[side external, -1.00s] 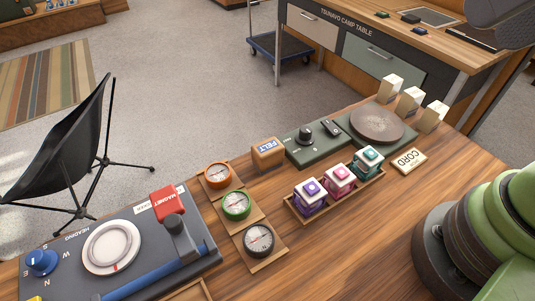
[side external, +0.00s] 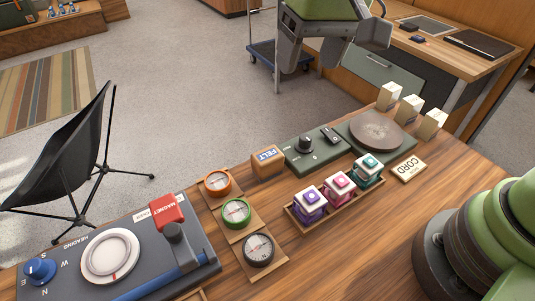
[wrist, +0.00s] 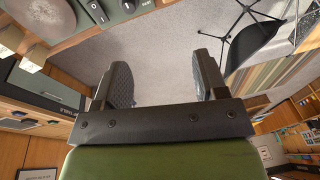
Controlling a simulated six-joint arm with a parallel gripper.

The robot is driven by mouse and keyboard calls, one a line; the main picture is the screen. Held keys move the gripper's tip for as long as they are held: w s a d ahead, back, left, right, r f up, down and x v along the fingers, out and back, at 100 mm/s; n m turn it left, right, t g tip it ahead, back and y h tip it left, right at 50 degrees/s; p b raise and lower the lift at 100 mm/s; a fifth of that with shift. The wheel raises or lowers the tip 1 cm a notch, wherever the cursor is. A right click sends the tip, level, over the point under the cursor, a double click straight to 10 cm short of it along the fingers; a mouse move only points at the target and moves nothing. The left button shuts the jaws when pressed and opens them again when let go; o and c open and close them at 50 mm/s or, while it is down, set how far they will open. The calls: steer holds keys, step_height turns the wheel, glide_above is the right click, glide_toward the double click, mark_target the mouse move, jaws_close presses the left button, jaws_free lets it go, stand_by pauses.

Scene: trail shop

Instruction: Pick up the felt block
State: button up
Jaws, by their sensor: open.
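The felt block (side external: 267,161) is a small tan block with a blue and white FELT label. It stands on the wooden table in the side view, between the orange compass and the green control panel. My gripper (side external: 322,62) is at the top of the side view, raised behind and to the right of the block, well apart from it. In the wrist view my gripper (wrist: 165,85) shows two separated dark fingers with nothing between them but grey floor. I cannot make out the felt block in the wrist view.
Near the block are the orange compass (side external: 217,183), the green control panel (side external: 318,146) with knob and switch, and a tray (side external: 292,213) of lantern-like cubes. The magnet device (side external: 167,209) is at left. A round disc (side external: 377,131) and white-topped blocks (side external: 411,108) stand at right.

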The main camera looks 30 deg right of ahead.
steer(key=n+g+h, duration=0.1)
steer(key=g, duration=0.1)
glide_above(268, 154)
steer(key=f, duration=1.1)
steer(key=shift+d, duration=0.2)
steer(key=f, duration=0.5)
steer(key=shift+a+f, duration=0.2)
steer(key=shift+f, duration=2.9)
steer(key=c, duration=0.6)
steer(key=shift+r, duration=5.1)
